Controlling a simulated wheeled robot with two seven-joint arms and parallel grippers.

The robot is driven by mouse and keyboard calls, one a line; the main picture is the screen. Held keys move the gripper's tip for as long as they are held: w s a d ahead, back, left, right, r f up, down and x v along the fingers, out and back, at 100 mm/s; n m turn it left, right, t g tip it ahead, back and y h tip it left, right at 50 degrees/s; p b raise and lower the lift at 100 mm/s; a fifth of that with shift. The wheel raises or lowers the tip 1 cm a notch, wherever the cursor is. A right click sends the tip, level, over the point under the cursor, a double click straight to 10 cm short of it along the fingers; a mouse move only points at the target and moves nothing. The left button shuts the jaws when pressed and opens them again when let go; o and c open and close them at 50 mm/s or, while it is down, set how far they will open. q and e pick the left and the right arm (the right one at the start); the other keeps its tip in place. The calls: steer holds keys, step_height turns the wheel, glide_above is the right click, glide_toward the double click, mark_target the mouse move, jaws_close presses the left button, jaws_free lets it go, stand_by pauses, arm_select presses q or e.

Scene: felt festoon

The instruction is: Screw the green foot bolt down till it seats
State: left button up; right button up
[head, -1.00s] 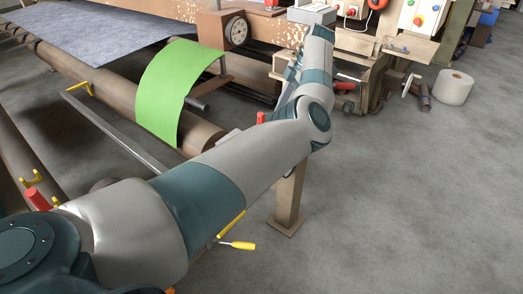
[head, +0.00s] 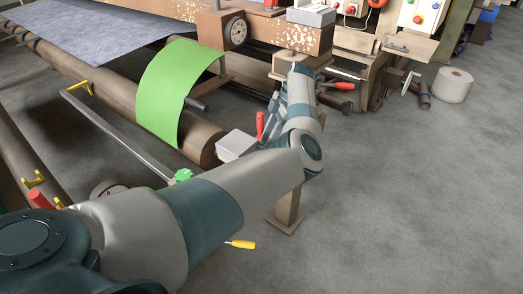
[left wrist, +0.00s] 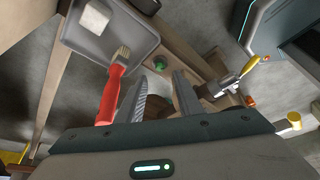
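A small green knob (head: 183,175), which looks like the green foot bolt's head, shows at the near end of the metal bar, just above my left arm. In the left wrist view a green piece (left wrist: 160,63), apparently the same bolt, lies just past the fingertips on a brown beam. My left gripper (left wrist: 160,74) has its two fingers apart with nothing held between them. In the head view my own forearm largely hides this gripper. The bolt's shank and its seat cannot be made out. My right gripper is in neither view.
A red-handled brush (left wrist: 112,88) and a grey tray (left wrist: 86,48) lie close left of the fingers. A yellow-handled tool (left wrist: 253,66) is to the right. A green felt sheet (head: 170,90) hangs over the roller (head: 203,143). Open floor (head: 420,200) lies to the right.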

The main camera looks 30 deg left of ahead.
arm_select(q)
steer(key=x, duration=0.6)
steer(key=shift+s+a+f+p, duration=0.1)
steer(key=shift+a+f+p, duration=0.05)
steer(key=shift+p, duration=0.15)
jaws_close()
